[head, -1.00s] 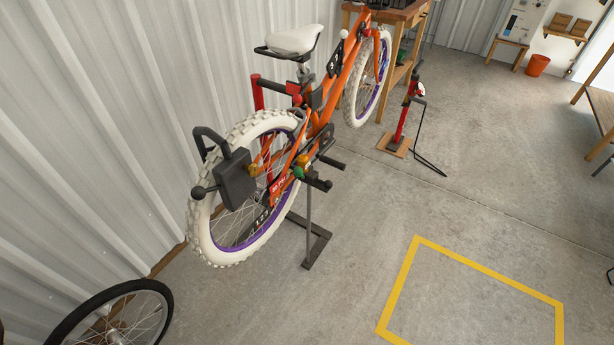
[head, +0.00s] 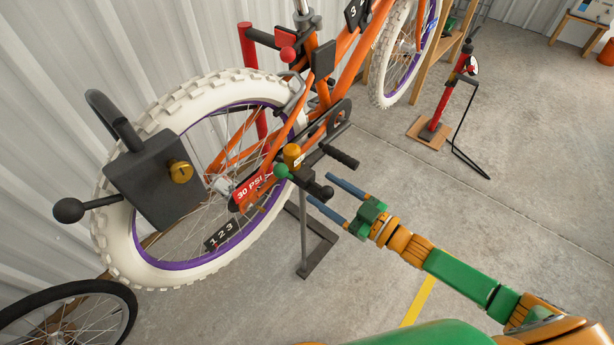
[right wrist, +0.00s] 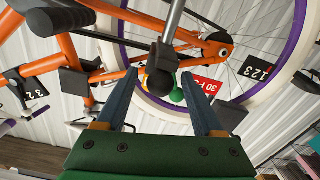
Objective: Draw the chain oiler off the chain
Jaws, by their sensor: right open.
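The chain oiler (head: 305,180) appears to be the black handle with a round black end, a green ball and a yellow cap, beside the orange bike's chain area. My right gripper (head: 318,187) reaches in from the right, its two blue fingers open around the handle's black end. In the right wrist view the black end (right wrist: 160,84) shows between the open fingers (right wrist: 157,74), with no clear contact. The chain itself is hard to make out. My left gripper is not in view.
The orange bike (head: 342,60) has a white rear tyre (head: 110,225) and is held on a stand (head: 318,262). A grey block with handles (head: 150,185) hangs in front of the wheel. A black pedal (head: 341,156) is close to my fingers. A red pump (head: 440,105) stands behind.

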